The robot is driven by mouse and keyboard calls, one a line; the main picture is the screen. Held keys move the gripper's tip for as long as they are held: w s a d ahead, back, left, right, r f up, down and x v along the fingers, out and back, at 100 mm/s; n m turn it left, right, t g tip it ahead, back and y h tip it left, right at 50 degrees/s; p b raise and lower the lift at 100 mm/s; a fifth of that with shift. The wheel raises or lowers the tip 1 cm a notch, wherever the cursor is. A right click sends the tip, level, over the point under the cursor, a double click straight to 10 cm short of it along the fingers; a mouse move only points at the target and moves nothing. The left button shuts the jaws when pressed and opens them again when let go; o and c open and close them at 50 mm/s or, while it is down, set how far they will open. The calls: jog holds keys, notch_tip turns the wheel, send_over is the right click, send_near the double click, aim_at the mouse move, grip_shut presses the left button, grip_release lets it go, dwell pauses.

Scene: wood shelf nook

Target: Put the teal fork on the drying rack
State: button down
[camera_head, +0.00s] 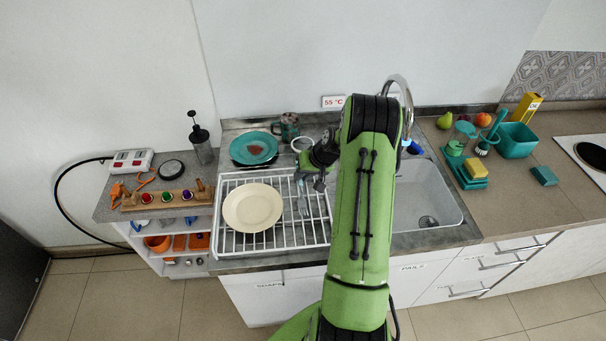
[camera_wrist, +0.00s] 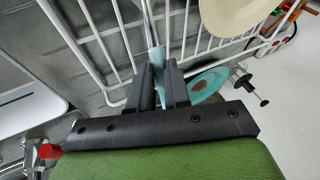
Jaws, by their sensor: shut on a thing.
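My gripper (camera_wrist: 158,88) is shut on the teal handle of the fork (camera_wrist: 157,58). The fork's grey metal part extends away from the fingers, over the white wire drying rack (camera_wrist: 225,46). In the head view my gripper (camera_head: 301,174) is at the rack's back right part. The fork's grey end (camera_head: 302,203) shows above the wires there, right of the plate. The drying rack (camera_head: 328,238) stands left of the sink. I cannot tell whether the fork touches the wires.
A cream plate (camera_head: 252,207) lies on the rack's left half. A teal plate with a brown stain (camera_head: 257,147) and a teal mug (camera_head: 287,126) are behind it. The sink basin (camera_head: 440,200) is right. The rack's front right wires are bare.

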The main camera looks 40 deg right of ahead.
jog(key=c, duration=1.1)
grip_release()
jog(key=shift+f, duration=0.1)
